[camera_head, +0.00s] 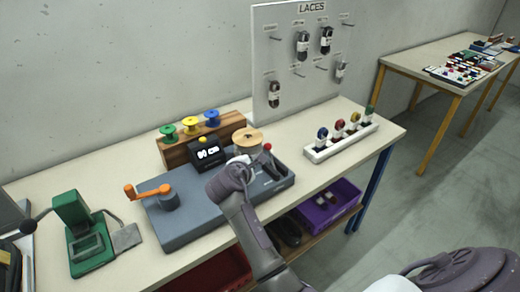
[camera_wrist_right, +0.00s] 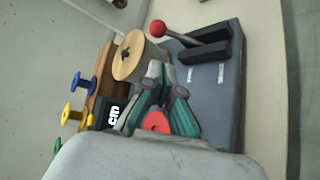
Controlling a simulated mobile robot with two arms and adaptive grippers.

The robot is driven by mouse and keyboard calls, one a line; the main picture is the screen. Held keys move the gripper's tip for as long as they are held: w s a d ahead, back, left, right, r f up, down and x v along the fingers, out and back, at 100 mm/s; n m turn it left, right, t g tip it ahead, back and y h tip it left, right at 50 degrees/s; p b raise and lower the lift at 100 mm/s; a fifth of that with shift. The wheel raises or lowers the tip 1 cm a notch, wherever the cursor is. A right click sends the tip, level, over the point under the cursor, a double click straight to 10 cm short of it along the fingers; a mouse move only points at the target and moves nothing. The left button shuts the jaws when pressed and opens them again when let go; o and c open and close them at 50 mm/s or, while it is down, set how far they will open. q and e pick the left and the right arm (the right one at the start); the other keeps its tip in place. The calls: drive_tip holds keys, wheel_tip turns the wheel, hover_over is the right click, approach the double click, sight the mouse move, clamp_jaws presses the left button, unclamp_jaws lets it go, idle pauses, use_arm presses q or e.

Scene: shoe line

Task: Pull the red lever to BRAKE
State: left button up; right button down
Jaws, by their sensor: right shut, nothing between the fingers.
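The red lever shows in the wrist view as a red ball knob (camera_wrist_right: 157,28) on a metal rod running to a black slotted block (camera_wrist_right: 205,45). In the head view its knob (camera_head: 267,147) stands at the right end of the grey machine (camera_head: 180,222). Two small white labels lie beside the block in the wrist view, too small to read. My right gripper (camera_head: 238,160) is shut and empty over the machine, left of the knob and apart from it. Its teal-padded fingers (camera_wrist_right: 163,98) show in the wrist view. My left gripper is not in view.
A wooden spool (camera_head: 248,138) stands close behind my right gripper. A black counter (camera_head: 207,153) and an orange crank (camera_head: 150,192) are on the left. A red round part (camera_wrist_right: 157,122) shows between my fingers' linkages. A white spool rack (camera_head: 318,156) stands to the right.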

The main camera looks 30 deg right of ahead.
sight(271, 157)
drive_tip(key=shift+w+r, duration=0.25)
drive_tip(key=shift+r, duration=0.2)
drive_tip(key=shift+a, duration=0.1)
drive_tip(key=p+x, duration=0.1)
drive_tip(key=x, duration=0.9)
